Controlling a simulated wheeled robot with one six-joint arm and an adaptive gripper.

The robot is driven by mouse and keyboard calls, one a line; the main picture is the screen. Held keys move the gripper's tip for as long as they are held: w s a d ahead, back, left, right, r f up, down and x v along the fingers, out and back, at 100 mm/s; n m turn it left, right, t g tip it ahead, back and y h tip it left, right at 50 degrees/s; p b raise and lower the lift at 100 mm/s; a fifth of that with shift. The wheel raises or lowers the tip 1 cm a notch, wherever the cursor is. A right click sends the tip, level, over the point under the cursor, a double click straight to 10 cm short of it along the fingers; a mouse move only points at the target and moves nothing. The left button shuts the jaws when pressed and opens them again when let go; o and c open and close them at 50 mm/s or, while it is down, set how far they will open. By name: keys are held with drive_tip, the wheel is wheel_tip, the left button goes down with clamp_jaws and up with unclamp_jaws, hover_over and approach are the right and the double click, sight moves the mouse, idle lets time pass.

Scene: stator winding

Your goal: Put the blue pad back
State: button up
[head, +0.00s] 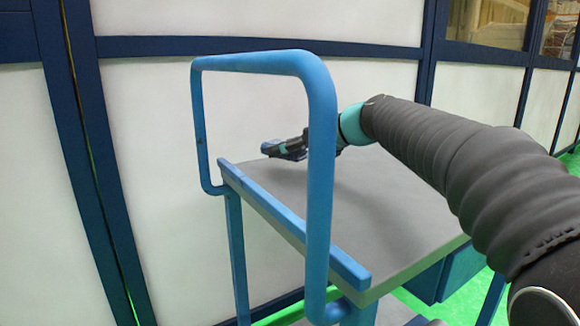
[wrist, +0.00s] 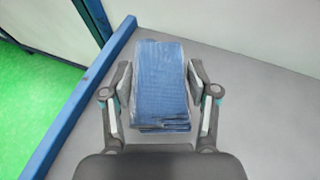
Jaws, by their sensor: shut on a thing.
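The blue pad (wrist: 160,85) is a ribbed, layered block between the two fingers of my gripper (wrist: 157,80) in the wrist view. The fingers are shut on its left and right sides. In the head view my gripper (head: 285,150) is over the grey top of the trolley (head: 370,215), towards its far left part, partly behind the blue handle frame. The pad is too small and dark there to make out clearly. Whether the pad touches the grey surface, I cannot tell.
A blue handle frame (head: 318,180) rises at the trolley's near left end. A raised blue edge rail (head: 290,222) runs along that side; it also shows left of the pad in the wrist view (wrist: 78,102). White wall panels (head: 150,130) stand behind. The rest of the grey top looks clear.

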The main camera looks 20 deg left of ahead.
sight(289, 175)
drive_tip(key=shift+f+b, duration=0.6)
drive_tip(key=shift+f, duration=1.4)
drive_tip(key=shift+f, duration=0.1)
drive_tip(key=o, duration=1.1)
drive_tip(key=shift+c, duration=0.2)
drive_tip(key=shift+d+r, duration=0.25)
drive_tip(key=shift+d, duration=0.05)
drive_tip(key=v, duration=1.1)
drive_tip(key=shift+s+d+r+p, duration=0.1)
drive_tip(key=shift+d+p, duration=0.15)
drive_tip(key=shift+p, duration=0.1)
